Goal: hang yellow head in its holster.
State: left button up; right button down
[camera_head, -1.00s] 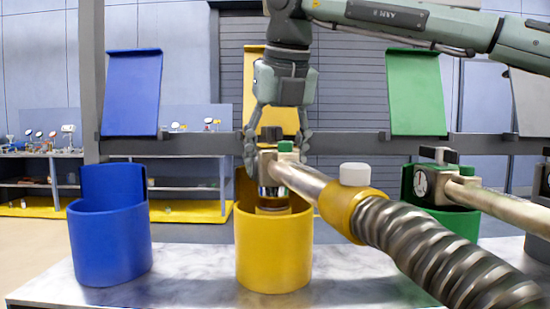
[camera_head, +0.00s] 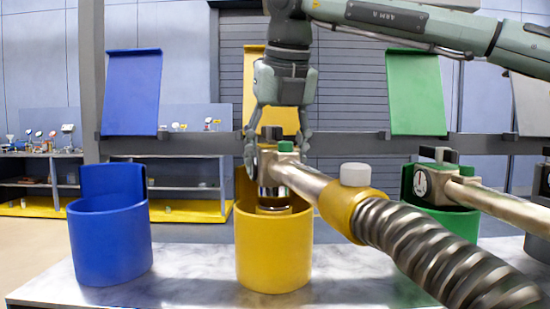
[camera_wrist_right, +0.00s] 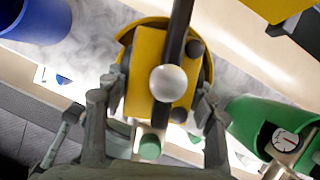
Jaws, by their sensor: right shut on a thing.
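The yellow head (camera_head: 300,178) is a metal coupling with a yellow collar, a white knob, a green cap and a ribbed hose running to the lower right. My right gripper (camera_head: 277,150) reaches down from above and is shut on its upper end. In the right wrist view, the head's yellow part (camera_wrist_right: 143,85) lies between the fingers of my right gripper (camera_wrist_right: 156,108). My left gripper is not in view.
A blue holster (camera_head: 110,245) stands empty to the left. A green holster (camera_head: 462,222) at the right holds another head (camera_head: 432,185) with a gauge. A grey rail (camera_head: 350,146) runs behind, with coloured panels above. The marble-like bench (camera_head: 195,265) is clear between the blue and yellow holsters.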

aim_at(275, 182)
jog(key=shift+f+b, duration=1.5)
jog(key=shift+f, duration=0.4)
jog(key=shift+c, duration=2.3)
grip_release()
jog(key=shift+f, duration=0.1)
jog(key=v, duration=1.2)
jog(key=shift+s, duration=0.1)
